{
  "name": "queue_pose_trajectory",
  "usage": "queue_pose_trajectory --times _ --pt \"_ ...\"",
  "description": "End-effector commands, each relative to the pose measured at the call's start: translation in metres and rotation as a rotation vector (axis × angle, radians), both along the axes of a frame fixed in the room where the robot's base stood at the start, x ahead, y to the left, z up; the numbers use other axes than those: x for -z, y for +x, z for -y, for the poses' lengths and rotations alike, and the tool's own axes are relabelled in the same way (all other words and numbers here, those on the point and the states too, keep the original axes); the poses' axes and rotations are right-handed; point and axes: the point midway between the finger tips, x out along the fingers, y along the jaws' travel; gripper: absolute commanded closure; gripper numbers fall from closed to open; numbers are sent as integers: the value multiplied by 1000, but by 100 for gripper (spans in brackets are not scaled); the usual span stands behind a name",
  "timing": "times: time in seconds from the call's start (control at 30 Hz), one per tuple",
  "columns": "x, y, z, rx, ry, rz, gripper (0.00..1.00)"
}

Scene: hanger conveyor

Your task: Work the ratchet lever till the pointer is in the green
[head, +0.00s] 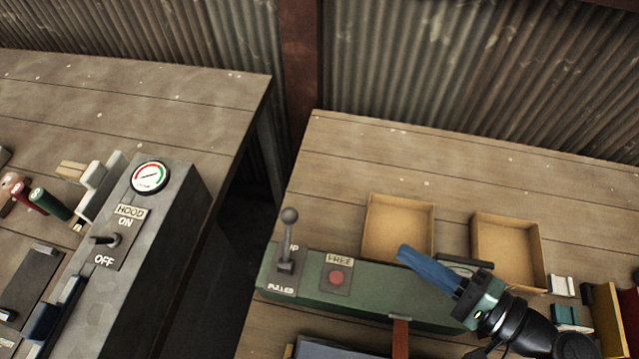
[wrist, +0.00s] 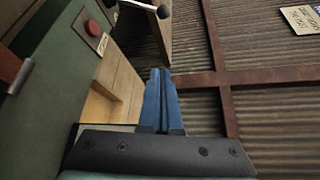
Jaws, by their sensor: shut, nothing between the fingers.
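A round gauge (head: 150,177) with red and green arcs sits on a grey control box at left; its pointer is too small to read exactly. An upright lever with a ball knob (head: 289,215) stands on a green housing (head: 375,299), above a "PULLED" label. The knob also shows at the top of the wrist view (wrist: 163,11). A red-brown bar (head: 401,335) sticks out from the housing's front; I cannot tell which of the two is the ratchet lever. My gripper (head: 402,250) has its blue fingers shut and empty, right of the knob lever and apart from it.
A red button or lamp (head: 337,278) marked "FREE" is on the housing. Two open cardboard trays (head: 371,205) (head: 476,222) lie behind it. A hood toggle (head: 106,240) is on the grey box (head: 190,207). A dark gap separates the two benches.

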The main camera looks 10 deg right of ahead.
Motion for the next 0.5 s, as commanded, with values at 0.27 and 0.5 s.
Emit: queue_pose_trajectory --times 0.27,0.5 --pt "1 -3 0 -2 13 0 100" --pt "1 2 -4 -2 12 0 100"
